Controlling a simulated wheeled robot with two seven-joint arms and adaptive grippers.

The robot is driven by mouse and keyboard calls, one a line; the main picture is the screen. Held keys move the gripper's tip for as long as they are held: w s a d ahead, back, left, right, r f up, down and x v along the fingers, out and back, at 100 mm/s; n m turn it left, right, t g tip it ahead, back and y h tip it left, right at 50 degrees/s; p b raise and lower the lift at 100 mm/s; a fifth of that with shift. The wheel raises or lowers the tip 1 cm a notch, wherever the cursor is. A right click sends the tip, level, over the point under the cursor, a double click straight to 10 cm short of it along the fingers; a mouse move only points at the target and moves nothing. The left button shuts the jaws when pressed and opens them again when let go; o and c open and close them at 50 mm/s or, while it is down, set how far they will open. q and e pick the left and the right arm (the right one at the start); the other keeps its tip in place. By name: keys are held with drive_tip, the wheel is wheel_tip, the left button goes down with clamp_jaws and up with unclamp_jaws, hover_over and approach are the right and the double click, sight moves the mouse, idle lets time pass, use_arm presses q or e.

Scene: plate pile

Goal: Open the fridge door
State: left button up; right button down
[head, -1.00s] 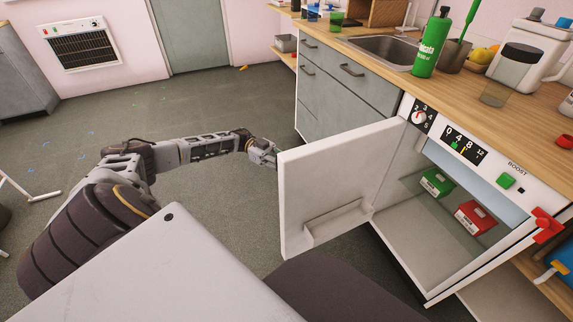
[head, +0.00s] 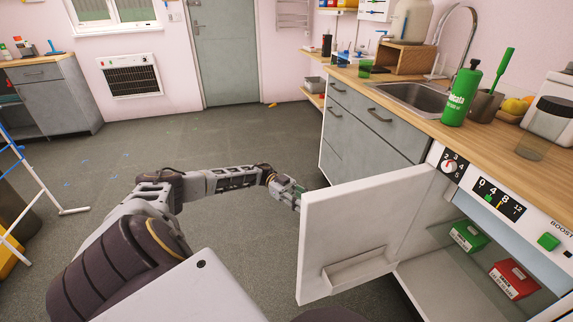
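The white fridge door (head: 365,225) stands swung wide open, out into the room, with its inner side and door shelf facing me. The fridge interior (head: 440,285) under the counter is exposed and holds a green box (head: 468,236) and a red box (head: 514,279). My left gripper (head: 298,200) is at the door's free outer edge, partly hidden behind it. I cannot tell whether its fingers are open or touch the door. My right gripper is not in view.
The wooden counter (head: 420,125) above carries a sink (head: 408,97), a green bottle (head: 461,95) and a clear jar (head: 531,146). Grey drawers (head: 368,125) stand left of the fridge. The floor (head: 200,145) behind my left arm is mostly clear. A white rack (head: 30,185) stands at far left.

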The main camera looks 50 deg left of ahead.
use_arm(q)
drive_tip(key=a, duration=1)
drive_tip(key=shift+s+a, duration=0.2)
drive_tip(key=shift+s, duration=0.05)
idle(0.3)
idle(0.6)
